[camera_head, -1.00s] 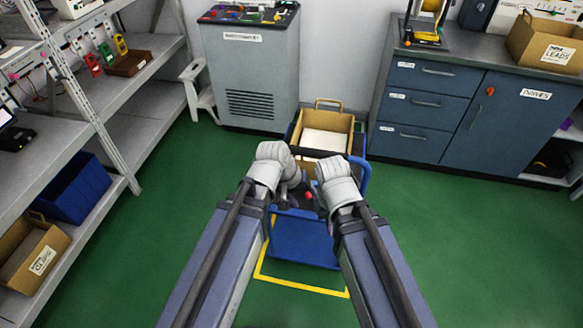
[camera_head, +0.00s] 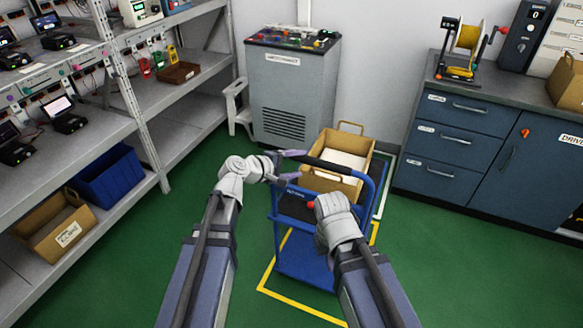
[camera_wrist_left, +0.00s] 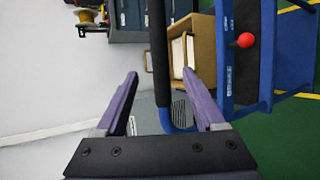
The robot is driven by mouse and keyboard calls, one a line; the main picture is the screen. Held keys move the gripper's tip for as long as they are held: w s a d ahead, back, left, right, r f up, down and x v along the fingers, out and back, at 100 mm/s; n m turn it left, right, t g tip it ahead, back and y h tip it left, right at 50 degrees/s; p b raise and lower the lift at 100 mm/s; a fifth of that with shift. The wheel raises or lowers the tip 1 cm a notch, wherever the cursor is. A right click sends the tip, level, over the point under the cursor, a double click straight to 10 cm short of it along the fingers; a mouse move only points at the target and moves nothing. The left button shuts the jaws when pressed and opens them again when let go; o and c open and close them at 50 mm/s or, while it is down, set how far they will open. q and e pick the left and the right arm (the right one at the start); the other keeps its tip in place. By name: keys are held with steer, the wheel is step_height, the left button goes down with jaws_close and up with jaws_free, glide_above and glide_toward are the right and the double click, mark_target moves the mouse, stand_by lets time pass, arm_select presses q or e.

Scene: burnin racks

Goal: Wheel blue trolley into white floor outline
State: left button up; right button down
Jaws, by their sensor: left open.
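The blue trolley (camera_head: 303,268) stands upright in the middle of the head view, with a black handle bar (camera_head: 335,171) and a red knob (camera_head: 310,205). My left gripper (camera_head: 283,166) is open at the left end of the bar. In the left wrist view, the bar (camera_wrist_left: 158,50) shows between the open fingers (camera_wrist_left: 163,95); I cannot tell its depth. My right gripper (camera_head: 334,212) is at the trolley's near right side; its fingers are hidden behind my wrist. A white floor outline (camera_head: 385,186) shows partly behind the trolley, beside the drawer cabinet.
A yellow floor outline (camera_head: 283,296) surrounds the trolley's near part. A brown box (camera_head: 320,183) with white contents is at the trolley's far side. A grey cabinet (camera_head: 290,95) stands behind, shelves (camera_head: 150,140) left, blue drawers (camera_head: 450,140) right. Green floor is clear at right.

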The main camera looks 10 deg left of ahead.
mark_target(310, 162)
arm_select(q)
steer(key=b+x, duration=0.2)
steer(key=x, duration=0.4)
arm_select(e)
step_height(310, 162, down, 2)
steer(key=shift+f, duration=0.25)
arm_select(q)
steer(key=shift+c, duration=0.3)
jaws_close()
steer(key=shift+w, duration=0.1)
